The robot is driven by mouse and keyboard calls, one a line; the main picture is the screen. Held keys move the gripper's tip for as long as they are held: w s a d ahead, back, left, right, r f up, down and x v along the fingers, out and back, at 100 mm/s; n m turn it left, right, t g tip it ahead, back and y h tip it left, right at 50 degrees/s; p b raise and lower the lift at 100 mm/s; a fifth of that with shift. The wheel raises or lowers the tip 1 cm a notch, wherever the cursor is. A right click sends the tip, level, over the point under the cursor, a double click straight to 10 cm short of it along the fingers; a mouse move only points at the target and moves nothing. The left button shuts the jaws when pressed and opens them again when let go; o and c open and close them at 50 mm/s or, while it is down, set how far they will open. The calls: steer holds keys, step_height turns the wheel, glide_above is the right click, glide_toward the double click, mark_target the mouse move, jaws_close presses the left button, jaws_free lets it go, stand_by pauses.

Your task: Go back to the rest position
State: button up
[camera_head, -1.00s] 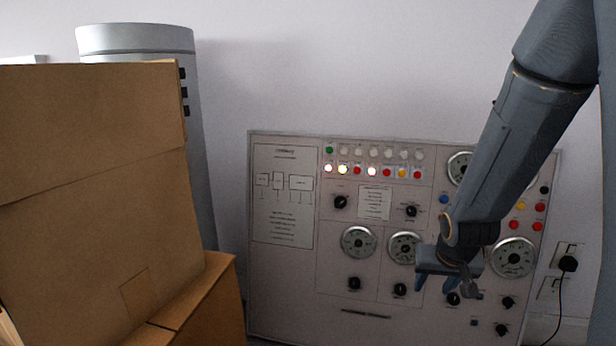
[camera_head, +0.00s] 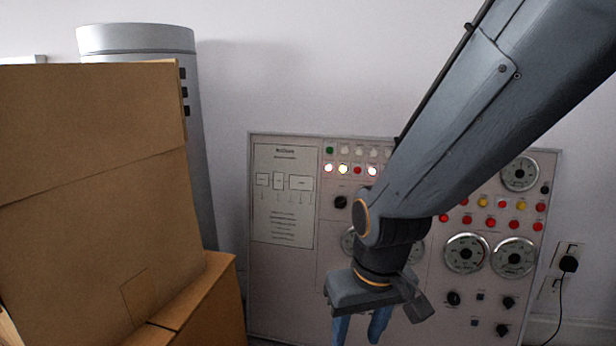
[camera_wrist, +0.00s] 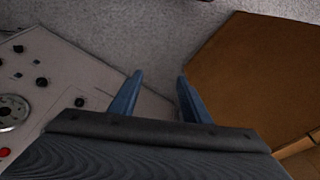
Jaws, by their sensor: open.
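My gripper (camera_head: 361,326) hangs fingers-down in front of the control panel (camera_head: 283,225) in the head view. Its two blue fingers are apart with nothing between them. My forearm covers the middle of the panel, hiding some dials, lamps and knobs. In the wrist view, my gripper (camera_wrist: 158,92) also shows open and empty, with the panel (camera_wrist: 75,60) on the left side.
Stacked cardboard boxes (camera_head: 95,170) fill the left of the head view; a box (camera_wrist: 265,75) is at right in the wrist view. A grey cylinder (camera_head: 140,40) stands behind them. A black plug and cord (camera_head: 568,264) are at the right wall.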

steer(key=s+a+r+n+g, duration=0.2)
steer(key=s+a+n, duration=0.2)
steer(key=s+a, duration=0.55)
steer(key=d+r+m+p, duration=0.3)
steer(key=d+r+p, duration=0.7)
steer(key=r+p, duration=0.3)
steer(key=d+r+m+p, duration=0.4)
steer(key=d+r+p, duration=0.6)
steer(key=p, duration=0.7)
steer(key=shift+s+d+r+h, duration=0.15)
steer(key=shift+d+r+h, duration=0.2)
steer(key=shift+r, duration=1.45)
steer(key=shift+a, duration=0.1)
